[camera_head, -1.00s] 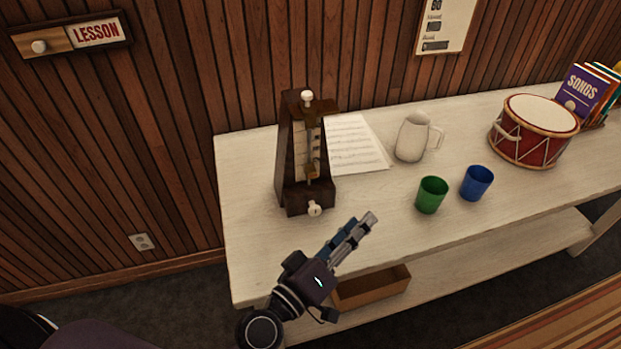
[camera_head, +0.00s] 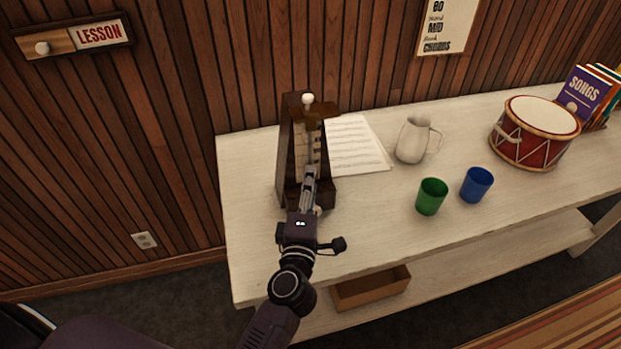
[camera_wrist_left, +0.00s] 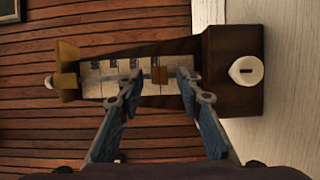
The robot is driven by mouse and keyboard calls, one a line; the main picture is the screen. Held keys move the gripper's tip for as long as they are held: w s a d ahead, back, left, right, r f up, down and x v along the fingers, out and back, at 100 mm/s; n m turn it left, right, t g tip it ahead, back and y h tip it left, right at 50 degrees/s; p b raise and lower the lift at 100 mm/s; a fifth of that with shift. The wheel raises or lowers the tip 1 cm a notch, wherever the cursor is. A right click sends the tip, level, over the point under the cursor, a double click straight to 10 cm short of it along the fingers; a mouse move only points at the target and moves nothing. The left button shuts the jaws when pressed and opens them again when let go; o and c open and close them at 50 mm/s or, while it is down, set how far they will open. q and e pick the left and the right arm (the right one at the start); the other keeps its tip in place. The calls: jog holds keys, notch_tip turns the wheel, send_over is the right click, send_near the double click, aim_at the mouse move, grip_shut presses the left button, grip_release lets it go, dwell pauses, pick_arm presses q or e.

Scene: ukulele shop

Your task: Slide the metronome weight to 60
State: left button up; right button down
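The dark wooden metronome (camera_head: 290,150) stands upright at the left part of the white table. Its pale numbered scale (camera_wrist_left: 97,78) shows in the left wrist view, with digits too small to read surely. A small brown block on the rod, seemingly the weight (camera_wrist_left: 159,75), sits toward the base end of the scale. My left gripper (camera_wrist_left: 159,82) is open, one fingertip on each side of this block, with gaps visible. In the head view my left gripper (camera_head: 311,172) covers the lower front of the metronome and hides the weight. My right gripper is not in view.
A brass-brown crosspiece (camera_head: 316,112) and a white knob (camera_head: 308,99) are at the metronome's top. Sheet music (camera_head: 357,147), a white pitcher (camera_head: 411,139), green cup (camera_head: 431,196), blue cup (camera_head: 476,184) and drum (camera_head: 535,132) stand to the right. A poster (camera_head: 447,25) hangs above.

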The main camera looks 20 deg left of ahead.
pick_arm(q)
jog(key=shift+w+a, duration=0.1)
jog(key=shift+w, duration=0.4)
jog(key=shift+c, duration=0.3)
grip_shut()
